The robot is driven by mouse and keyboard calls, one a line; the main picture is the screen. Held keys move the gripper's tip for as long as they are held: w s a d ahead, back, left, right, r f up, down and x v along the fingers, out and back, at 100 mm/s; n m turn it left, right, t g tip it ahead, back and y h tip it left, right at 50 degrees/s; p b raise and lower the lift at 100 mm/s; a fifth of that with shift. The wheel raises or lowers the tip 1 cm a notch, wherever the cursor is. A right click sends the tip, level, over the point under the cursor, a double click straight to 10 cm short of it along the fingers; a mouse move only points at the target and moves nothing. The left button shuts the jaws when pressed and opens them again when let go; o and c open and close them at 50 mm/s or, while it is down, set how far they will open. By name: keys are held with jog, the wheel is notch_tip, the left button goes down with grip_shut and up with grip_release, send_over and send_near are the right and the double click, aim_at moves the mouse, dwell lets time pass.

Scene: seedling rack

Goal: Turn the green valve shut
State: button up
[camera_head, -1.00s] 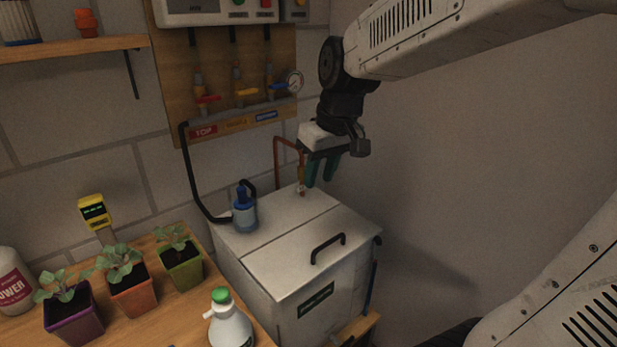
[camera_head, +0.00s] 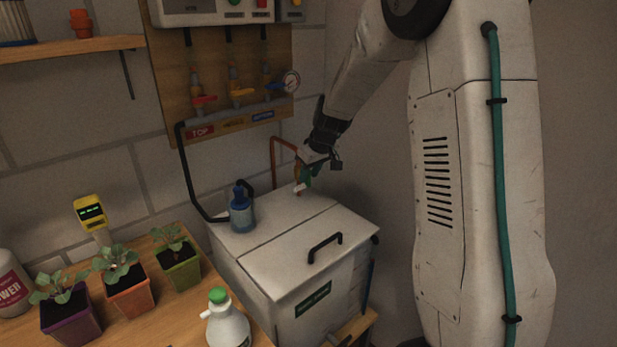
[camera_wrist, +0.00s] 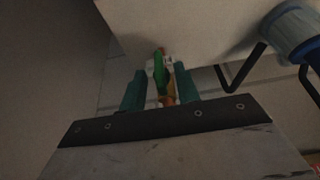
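The green valve handle (camera_wrist: 159,72) shows in the wrist view, on a brass and copper fitting by the white tank. My gripper (camera_wrist: 160,76) has its two teal fingers on either side of the handle, with a visible gap on each side, so it is open. In the head view my gripper (camera_head: 308,178) is low at the copper pipe (camera_head: 276,152) behind the tank's back edge. There the fingers and wrist hide most of the valve, and I cannot make out its handle apart from the teal fingers.
The white tank (camera_head: 290,255) has a black lid handle (camera_head: 325,246) and a blue pump bottle (camera_head: 241,210) on top. Red, yellow and blue valves sit on the wall board (camera_head: 170,70). A bench (camera_head: 190,300) at left holds potted seedlings and a spray bottle (camera_head: 227,322).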

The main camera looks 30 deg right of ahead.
jog(key=shift+x, duration=1.05)
grip_shut()
